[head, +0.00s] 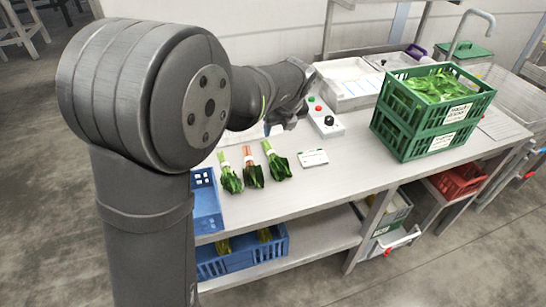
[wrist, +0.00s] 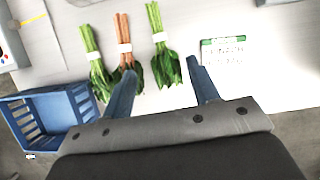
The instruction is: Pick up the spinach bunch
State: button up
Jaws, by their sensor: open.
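Three leafy bunches with white bands lie side by side on the steel table. The left bunch (head: 230,176) has green stems and also shows in the wrist view (wrist: 96,60). The middle bunch (head: 252,172) has orange-red stems (wrist: 125,50). The right bunch (head: 277,164) has green stems and dark leaves (wrist: 162,50). I cannot tell for sure which green-stemmed bunch is the spinach. My gripper (wrist: 161,67) is open and empty. In the wrist view its fingers straddle the right bunch's leaves, the left finger overlapping the middle bunch's leaves. Height above the table is unclear.
A label card (head: 313,158) lies right of the bunches. A blue crate (wrist: 45,118) stands left of them. A green crate of leaves (head: 418,141) stands at the right. A button box (head: 325,122) and white trays (head: 345,86) are behind. Bare table lies in front of the card.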

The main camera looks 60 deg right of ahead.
send_over(272, 152)
jog(key=s, duration=0.1)
jog(key=f, duration=0.9)
jog(key=shift+s+a, duration=0.1)
jog(key=shift+a, duration=0.2)
jog(key=x, duration=0.5)
jog(key=shift+s+a+f, duration=0.15)
jog(key=shift+a+f, duration=0.05)
jog(key=shift+a, duration=0.2)
jog(key=c, duration=1)
jog(key=shift+c, duration=0.4)
jog(key=shift+r, duration=0.15)
